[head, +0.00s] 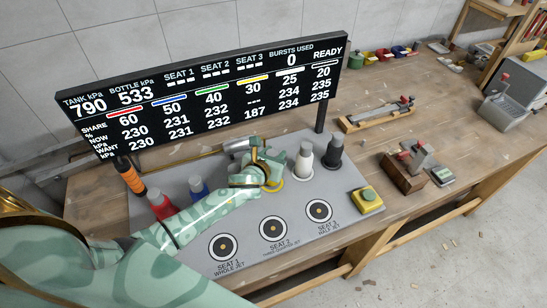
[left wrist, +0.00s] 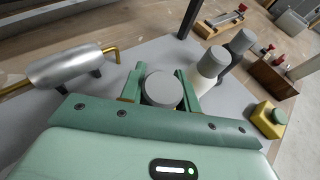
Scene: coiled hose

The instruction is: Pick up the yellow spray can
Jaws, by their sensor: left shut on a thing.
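My left gripper (head: 270,172) reaches in from the left over the grey board and is shut on an upright spray can. In the left wrist view the can's round grey cap (left wrist: 161,90) sits between the two green fingers (left wrist: 160,86). A yellow ring (head: 276,185) shows at its foot in the head view, so I take it for the yellow spray can. My gripper hides most of its body, and I cannot tell whether its base is off the board. My right gripper is not in view.
Red (head: 162,206) and blue (head: 198,188) cans stand left; white (head: 303,161) and black (head: 332,152) cans stand close on the right. A silver cylinder (left wrist: 65,66) lies behind. The scoreboard (head: 210,95) rises at the back. Ringed seats (head: 273,229) and a yellow button box (head: 367,200) are in front.

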